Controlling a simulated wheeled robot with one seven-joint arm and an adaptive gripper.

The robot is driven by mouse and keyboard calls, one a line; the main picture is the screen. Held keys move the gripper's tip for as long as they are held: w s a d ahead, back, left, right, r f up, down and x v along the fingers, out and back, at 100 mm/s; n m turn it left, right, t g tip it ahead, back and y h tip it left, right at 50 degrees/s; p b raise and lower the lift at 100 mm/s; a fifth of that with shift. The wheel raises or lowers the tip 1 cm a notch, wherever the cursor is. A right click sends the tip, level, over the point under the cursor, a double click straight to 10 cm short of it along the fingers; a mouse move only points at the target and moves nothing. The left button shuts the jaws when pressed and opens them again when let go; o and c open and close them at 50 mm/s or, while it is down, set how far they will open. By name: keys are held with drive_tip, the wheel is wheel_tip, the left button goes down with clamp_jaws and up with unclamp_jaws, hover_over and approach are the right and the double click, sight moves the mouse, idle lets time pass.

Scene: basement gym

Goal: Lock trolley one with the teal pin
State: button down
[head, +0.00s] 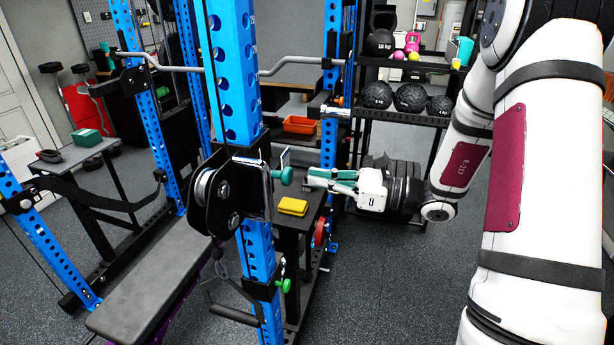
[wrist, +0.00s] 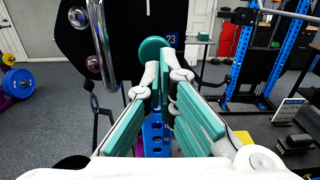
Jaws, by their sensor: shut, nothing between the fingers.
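The trolley (head: 222,190) is a black plate with a pulley wheel, mounted on the blue upright (head: 234,80). The teal pin (head: 287,176) sticks out of the trolley's right side in the head view. In the wrist view, its round teal knob (wrist: 152,49) shows just beyond the fingertips, in front of the black trolley plate (wrist: 82,28). I cannot tell how deep the pin sits. My gripper (head: 307,180) points left at the knob, a short way to its right. In the wrist view, my gripper (wrist: 164,78) is shut and empty; its fingers hide part of the upright.
A green-knobbed pin (head: 283,286) sits lower on the upright. A yellow block (head: 292,206) lies on a dark stand below my gripper. A padded bench (head: 150,282) is at left. A rack of black balls (head: 410,97) stands behind, and an orange tray (head: 300,125) is farther back.

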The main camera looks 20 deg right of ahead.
sight(292, 175)
drive_tip(key=shift+x, duration=1.7)
drive_tip(key=shift+x, duration=1.25)
